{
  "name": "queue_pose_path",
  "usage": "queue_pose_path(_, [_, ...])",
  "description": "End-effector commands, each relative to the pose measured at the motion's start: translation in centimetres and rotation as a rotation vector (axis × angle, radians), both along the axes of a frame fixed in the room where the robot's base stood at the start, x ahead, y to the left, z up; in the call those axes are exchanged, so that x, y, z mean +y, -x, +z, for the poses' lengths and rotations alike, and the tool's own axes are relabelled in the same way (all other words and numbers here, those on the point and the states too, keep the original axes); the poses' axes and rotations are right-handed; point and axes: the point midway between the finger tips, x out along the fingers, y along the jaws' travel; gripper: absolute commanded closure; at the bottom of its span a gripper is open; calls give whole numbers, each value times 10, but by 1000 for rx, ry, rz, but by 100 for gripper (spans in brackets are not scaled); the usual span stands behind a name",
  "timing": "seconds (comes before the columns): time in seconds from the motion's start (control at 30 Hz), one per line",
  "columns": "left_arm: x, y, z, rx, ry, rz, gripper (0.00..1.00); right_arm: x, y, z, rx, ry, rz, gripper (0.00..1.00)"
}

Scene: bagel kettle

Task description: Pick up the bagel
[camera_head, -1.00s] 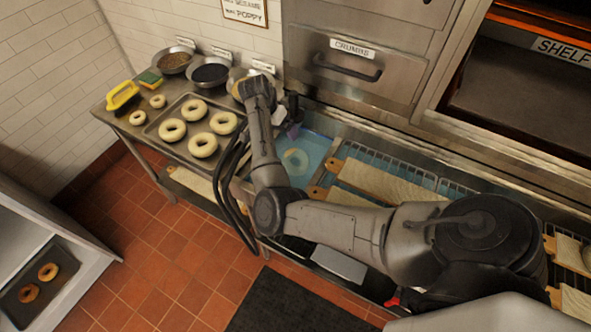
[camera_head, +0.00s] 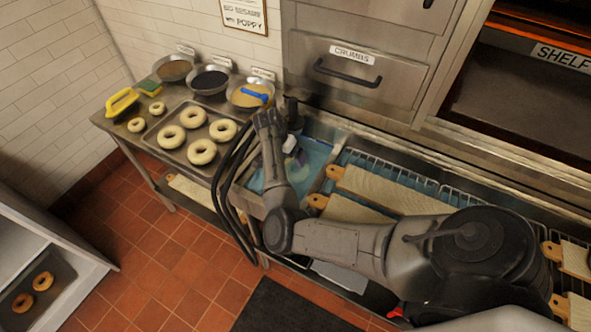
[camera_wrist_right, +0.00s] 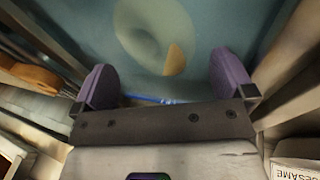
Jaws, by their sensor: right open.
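A pale bagel (camera_wrist_right: 150,35) lies in the blue water of the kettle, a sunken basin (camera_head: 262,180). In the right wrist view it is beyond my right gripper (camera_wrist_right: 167,88), whose two purple fingers are wide apart with nothing between them. A small tan wedge shows at the bagel's lower right edge; I cannot tell what it is. My left gripper is not in view.
Left of the basin, a tray (camera_head: 160,142) holds several pale bagels. Behind it stand topping bowls, one with a blue-handled tool (camera_head: 255,94). Wooden boards (camera_head: 385,186) lie on racks to the right. A drawer front (camera_head: 345,75) rises behind.

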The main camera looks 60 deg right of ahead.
Motion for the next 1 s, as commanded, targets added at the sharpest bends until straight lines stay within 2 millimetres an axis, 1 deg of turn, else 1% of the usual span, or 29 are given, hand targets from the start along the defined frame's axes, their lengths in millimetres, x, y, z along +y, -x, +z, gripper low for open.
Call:
queue_pose_path(0.1, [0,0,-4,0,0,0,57,0,6,-17,2,-2,0,0])
queue_pose_path(0.27, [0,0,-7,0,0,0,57,-3,12,-35,1,-2,1,0])
queue_pose_path(0.33, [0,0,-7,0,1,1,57,-3,13,-39,0,-2,0,0])
queue_pose_path(0.53, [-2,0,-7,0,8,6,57,-4,13,-39,-1,-1,1,0])
queue_pose_path(0.57, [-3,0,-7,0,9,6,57,-4,13,-39,-1,-1,1,2])
queue_pose_path(1.0, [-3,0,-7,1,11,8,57,-3,13,-40,-1,-2,1,44])
